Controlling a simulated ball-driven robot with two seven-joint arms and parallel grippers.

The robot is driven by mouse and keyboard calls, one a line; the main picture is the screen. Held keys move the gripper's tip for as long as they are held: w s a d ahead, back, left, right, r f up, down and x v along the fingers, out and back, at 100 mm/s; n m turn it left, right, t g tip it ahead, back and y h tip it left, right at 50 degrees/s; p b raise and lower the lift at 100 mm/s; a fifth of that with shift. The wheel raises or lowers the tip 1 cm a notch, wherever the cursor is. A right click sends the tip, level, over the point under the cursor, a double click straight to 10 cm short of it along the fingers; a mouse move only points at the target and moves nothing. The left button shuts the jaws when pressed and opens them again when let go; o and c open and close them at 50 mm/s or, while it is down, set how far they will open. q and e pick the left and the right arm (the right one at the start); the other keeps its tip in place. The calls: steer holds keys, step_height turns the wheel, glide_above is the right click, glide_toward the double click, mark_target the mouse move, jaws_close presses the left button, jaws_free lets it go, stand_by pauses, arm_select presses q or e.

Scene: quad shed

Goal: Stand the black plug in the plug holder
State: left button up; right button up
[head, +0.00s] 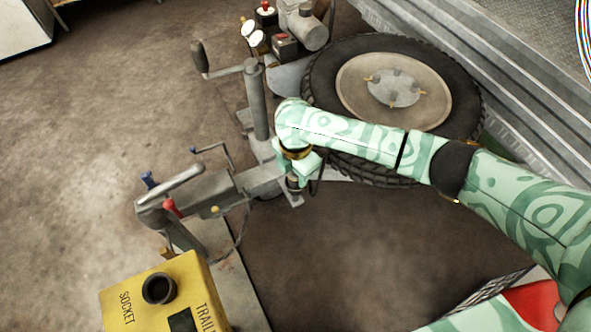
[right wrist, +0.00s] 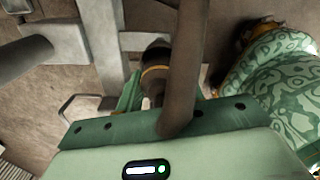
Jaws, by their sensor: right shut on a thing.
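My right gripper (head: 294,182) is at the trailer drawbar in the head view, below the jockey wheel post, with the fingers pointing down. It is shut on the black plug (head: 292,184), a small dark body with a brownish band, mostly hidden by the fingers. In the right wrist view the plug (right wrist: 155,72) shows between the jaws, partly behind its thick dark cable (right wrist: 187,60). A small pale grey bracket (head: 297,201) lies just under the plug; I cannot tell whether it is the plug holder or whether they touch. My left gripper is out of view.
The grey drawbar (head: 215,190) has a coupling handle (head: 172,187). A crank post (head: 257,100) stands close behind my wrist. A spare wheel (head: 395,82) lies under my forearm. A yellow box (head: 180,270) marked SOCKET is at front left. Bare floor is at left.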

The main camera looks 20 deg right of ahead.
steer(key=shift+f, duration=0.3)
steer(key=o, duration=1.6)
steer(key=shift+c, duration=0.2)
steer(key=shift+r+p, duration=0.5)
steer(key=shift+r, duration=0.2)
steer(key=shift+r+p, duration=0.75)
steer(key=shift+r, duration=0.2)
steer(key=shift+r+p, duration=2.15)
steer(key=shift+r, duration=0.55)
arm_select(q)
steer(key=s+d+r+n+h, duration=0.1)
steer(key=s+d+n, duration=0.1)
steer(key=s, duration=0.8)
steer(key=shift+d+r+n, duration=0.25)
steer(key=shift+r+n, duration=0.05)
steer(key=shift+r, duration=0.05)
arm_select(e)
steer(key=shift+r, duration=0.25)
